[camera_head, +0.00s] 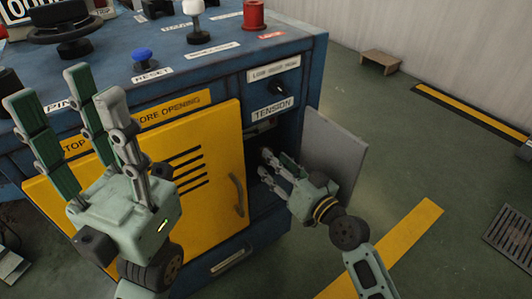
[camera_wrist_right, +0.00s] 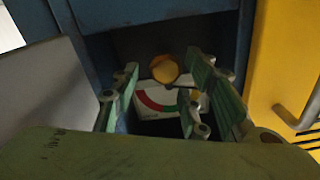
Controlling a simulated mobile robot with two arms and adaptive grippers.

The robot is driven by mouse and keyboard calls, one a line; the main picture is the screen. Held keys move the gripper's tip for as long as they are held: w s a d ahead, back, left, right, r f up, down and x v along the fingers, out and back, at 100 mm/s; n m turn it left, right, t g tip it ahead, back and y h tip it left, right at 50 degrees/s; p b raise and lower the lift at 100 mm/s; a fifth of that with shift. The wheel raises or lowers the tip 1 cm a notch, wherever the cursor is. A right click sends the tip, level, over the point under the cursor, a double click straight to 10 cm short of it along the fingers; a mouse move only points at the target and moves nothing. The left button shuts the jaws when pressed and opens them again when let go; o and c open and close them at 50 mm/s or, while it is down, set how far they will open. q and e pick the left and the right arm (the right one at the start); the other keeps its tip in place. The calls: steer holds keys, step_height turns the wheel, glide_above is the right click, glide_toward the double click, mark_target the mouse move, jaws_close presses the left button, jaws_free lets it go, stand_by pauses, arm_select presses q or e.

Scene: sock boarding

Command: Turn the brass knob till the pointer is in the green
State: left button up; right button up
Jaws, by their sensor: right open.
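The brass knob (camera_wrist_right: 165,69) shows as a round gold disc in the recess of the blue cabinet in the right wrist view. Below it is a white dial plate (camera_wrist_right: 150,113) with a coloured arc, red clearly visible. The pointer's position is too small and partly covered to tell. My right gripper (camera_head: 267,164) reaches into the recess under the TENSION label (camera_head: 272,110). In the wrist view its open fingers (camera_wrist_right: 166,88) stand either side of the knob and dial, apparently empty. The knob is hidden in the head view. My left gripper (camera_head: 66,92) is raised, fingers spread, empty, before the cabinet.
A grey door (camera_head: 335,152) stands open right of the recess. A yellow panel (camera_head: 215,150) with a handle (camera_head: 238,194) is to its left. The cabinet top holds a blue button (camera_head: 142,54), a white knob (camera_head: 194,7) and a red one (camera_head: 253,14). Floor at right is mostly clear.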

mark_target(260, 149)
steer(key=shift+b+x, duration=0.35)
steer(key=shift+x, duration=1.8)
steer(key=shift+c, duration=0.3)
steer(key=c, duration=1)
